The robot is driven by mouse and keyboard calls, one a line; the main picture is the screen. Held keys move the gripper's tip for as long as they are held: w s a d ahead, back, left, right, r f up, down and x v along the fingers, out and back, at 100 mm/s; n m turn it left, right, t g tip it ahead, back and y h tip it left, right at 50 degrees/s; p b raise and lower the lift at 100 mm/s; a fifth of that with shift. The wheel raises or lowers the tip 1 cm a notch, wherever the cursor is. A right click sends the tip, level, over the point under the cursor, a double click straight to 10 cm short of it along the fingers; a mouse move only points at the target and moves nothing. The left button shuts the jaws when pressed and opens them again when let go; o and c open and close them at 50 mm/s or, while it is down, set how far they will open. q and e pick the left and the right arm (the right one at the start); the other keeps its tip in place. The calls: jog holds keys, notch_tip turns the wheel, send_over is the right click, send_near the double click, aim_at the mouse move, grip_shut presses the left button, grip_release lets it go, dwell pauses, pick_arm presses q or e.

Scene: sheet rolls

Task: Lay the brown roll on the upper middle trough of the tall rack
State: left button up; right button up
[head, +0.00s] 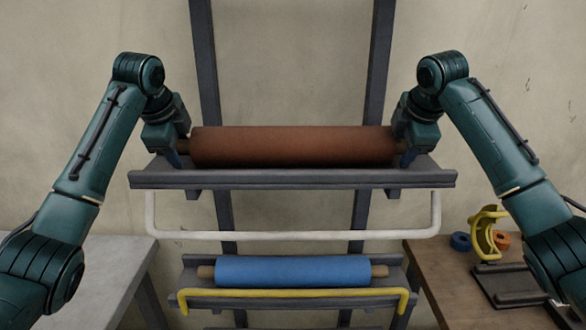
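The brown roll (292,146) lies level across the tall rack, directly over or in the upper trough (292,179). The trough's front lip is just below the roll, and I cannot tell whether the roll rests in it or hangs slightly above. My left gripper (177,156) points down at the roll's left core end, and my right gripper (407,156) points down at its right core end. The fingers are small and partly hidden by the wrists and trough, so their opening does not show clearly.
A white bar (290,236) hangs below the upper trough. A blue roll (293,271) lies in a lower trough behind a yellow bar (290,293). A grey table (100,262) stands left. A wooden table (425,258) at right holds a yellow bracket (484,236) and small rolls.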

pick_arm(q)
jog(key=shift+o, duration=0.3)
pick_arm(e)
jog(key=shift+o, duration=0.3)
jog(key=shift+w, duration=0.1)
jog(key=shift+s+r, duration=0.25)
jog(key=shift+r, duration=0.15)
pick_arm(q)
jog(key=v, duration=1.2)
pick_arm(e)
jog(key=v, duration=1.1)
pick_arm(q)
jog(key=shift+f, duration=0.1)
